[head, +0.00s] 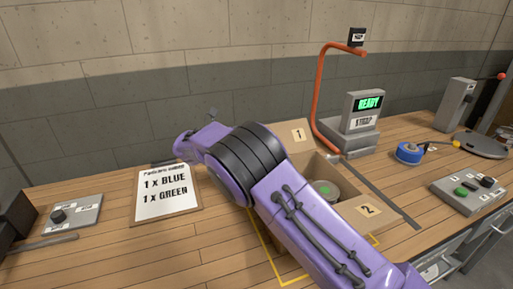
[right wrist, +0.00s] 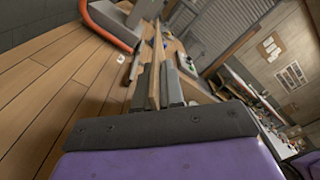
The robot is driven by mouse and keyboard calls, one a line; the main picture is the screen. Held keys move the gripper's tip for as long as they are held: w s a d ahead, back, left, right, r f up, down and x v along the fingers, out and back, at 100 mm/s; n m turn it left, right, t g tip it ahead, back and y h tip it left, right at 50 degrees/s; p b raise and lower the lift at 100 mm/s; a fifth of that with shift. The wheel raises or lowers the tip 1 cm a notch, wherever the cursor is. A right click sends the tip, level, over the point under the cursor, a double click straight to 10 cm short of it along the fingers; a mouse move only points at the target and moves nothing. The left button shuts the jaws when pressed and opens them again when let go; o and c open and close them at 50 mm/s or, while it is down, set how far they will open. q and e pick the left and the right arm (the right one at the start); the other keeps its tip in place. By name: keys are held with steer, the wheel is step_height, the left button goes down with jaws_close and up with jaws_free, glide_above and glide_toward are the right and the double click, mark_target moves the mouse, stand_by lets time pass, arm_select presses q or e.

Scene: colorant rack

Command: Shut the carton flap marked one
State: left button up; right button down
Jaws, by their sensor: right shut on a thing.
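The open carton (head: 335,168) stands on the bench, partly hidden behind my right arm. Its flap marked one (head: 298,136) stands raised at the back, label facing me. The flap marked two (head: 369,211) is folded outward at the front right. A round green-topped container (head: 325,190) sits inside. In the head view my right gripper is hidden by its arm. In the right wrist view my right gripper (right wrist: 153,78) is shut on a thin brown cardboard edge (right wrist: 153,90), seen edge-on; its number cannot be read. My left gripper is not in view.
A grey machine reading READY (head: 364,115) and an orange bent tube (head: 322,95) stand behind the carton. Blue tape (head: 408,152) and a button box (head: 472,190) lie right. An order sign (head: 166,190) and knob box (head: 74,215) lie left.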

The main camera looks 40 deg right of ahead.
steer(key=shift+s+r+m+b, duration=0.1)
steer(key=shift+s+m+b, duration=0.2)
steer(key=shift+m+b, duration=0.4)
steer(key=shift+a+r, duration=0.1)
steer(key=shift+r, duration=0.1)
steer(key=shift+s, duration=0.1)
steer(key=c, duration=1.3)
jaws_free()
